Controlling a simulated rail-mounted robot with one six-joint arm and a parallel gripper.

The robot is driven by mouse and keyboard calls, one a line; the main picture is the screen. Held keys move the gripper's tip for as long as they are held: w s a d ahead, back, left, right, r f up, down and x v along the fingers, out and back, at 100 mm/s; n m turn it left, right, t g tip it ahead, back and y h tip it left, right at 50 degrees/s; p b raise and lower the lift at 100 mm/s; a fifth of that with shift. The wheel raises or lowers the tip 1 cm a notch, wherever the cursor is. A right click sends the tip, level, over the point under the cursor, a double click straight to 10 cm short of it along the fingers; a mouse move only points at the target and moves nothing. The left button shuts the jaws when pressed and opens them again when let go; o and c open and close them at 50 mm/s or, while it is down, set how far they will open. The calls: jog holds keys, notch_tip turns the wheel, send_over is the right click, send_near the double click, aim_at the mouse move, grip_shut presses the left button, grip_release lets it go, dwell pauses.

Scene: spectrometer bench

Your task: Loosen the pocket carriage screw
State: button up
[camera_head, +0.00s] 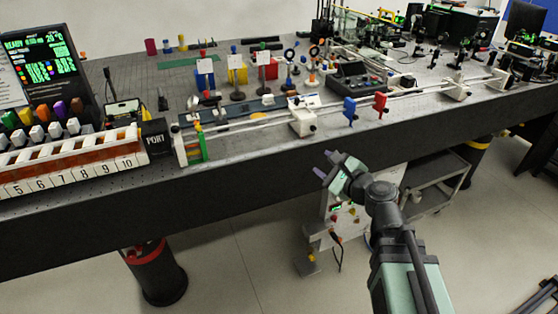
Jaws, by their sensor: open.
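A long twin-bar rail (415,93) runs along the bench's front edge. White carriage blocks sit on it: one left of the middle (302,123) and one toward the right (456,91). A small dark knob (313,128) shows on the front of the left block. I cannot tell which block is the pocket carriage, or whether this knob is its screw. A blue piece (350,109) and a red piece (380,104) stand at the rail between these blocks. My gripper (322,163) is open and empty in front of the bench, below the left block and apart from it.
The dark bench front (240,180) lies behind my gripper. A numbered rack (80,165) and a lit display (50,65) stand at the left. Posts with white cards (236,72) and a dark control box (358,80) are behind the rail. A grey cart (435,185) stands under the bench.

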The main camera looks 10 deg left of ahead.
aim_at(314, 130)
jog(key=w+a+r+m+t, duration=0.1)
jog(key=w+m, duration=0.1)
jog(key=w, duration=0.1)
jog(key=w+a+m+t+h, duration=0.1)
jog(key=w+m, duration=0.2)
jog(key=w, duration=0.1)
jog(key=w+a+r+m+t, duration=0.1)
jog(key=w+a+m, duration=0.1)
jog(key=w, duration=0.2)
jog(key=shift+w+r+m+h, duration=0.1)
jog(key=shift+r+m+h, duration=0.2)
jog(key=shift+m+h, duration=0.1)
jog(key=shift+d, duration=0.1)
grip_shut()
